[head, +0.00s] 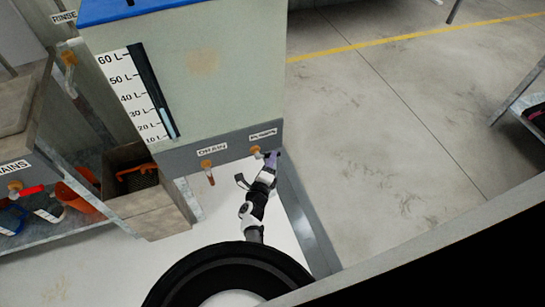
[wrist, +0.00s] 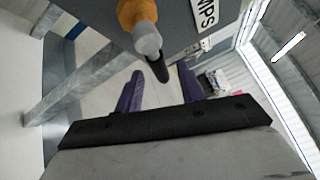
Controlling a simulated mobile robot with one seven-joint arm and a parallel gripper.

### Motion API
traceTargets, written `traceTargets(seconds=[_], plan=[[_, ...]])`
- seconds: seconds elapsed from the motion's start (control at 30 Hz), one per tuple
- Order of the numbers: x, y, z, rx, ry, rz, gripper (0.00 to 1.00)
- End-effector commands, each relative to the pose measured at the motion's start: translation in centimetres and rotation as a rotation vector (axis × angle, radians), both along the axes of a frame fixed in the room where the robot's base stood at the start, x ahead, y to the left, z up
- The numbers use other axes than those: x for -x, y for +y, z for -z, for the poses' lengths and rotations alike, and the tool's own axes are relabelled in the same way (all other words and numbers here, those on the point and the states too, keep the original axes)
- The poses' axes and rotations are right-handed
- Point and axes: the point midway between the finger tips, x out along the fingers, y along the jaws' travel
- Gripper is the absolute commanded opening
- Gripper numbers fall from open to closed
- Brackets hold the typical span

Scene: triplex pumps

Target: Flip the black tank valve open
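The tank (head: 215,60) is a pale box with a blue lid and a litre scale. On its lower grey band, a brass valve (head: 256,151) sits under the PUMPS label. In the wrist view the valve (wrist: 138,14) shows an orange-brass body, a grey stem and a short black handle (wrist: 158,68) hanging down at a slant. My gripper (head: 274,157) is at this valve in the head view. In the wrist view its purple fingers (wrist: 160,88) are apart. The black handle appears between their tips; whether either finger touches it I cannot tell.
A DRAIN valve (head: 207,164) with a red handle is left of the PUMPS valve. A grey metal stand leg (head: 308,225) runs beside my arm. A brown bin (head: 145,200) and a shelf with orange and blue items are at left. Open concrete floor lies right.

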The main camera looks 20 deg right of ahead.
Motion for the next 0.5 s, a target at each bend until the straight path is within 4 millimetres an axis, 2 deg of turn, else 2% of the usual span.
traceTargets(seconds=[0.2, 0.5], plan=[[-2.1, -1.6, 0.1, 0.000, 0.000, 0.001, 0.39], [-2.5, -1.9, -0.1, 0.000, 0.000, 0.000, 0.39]])
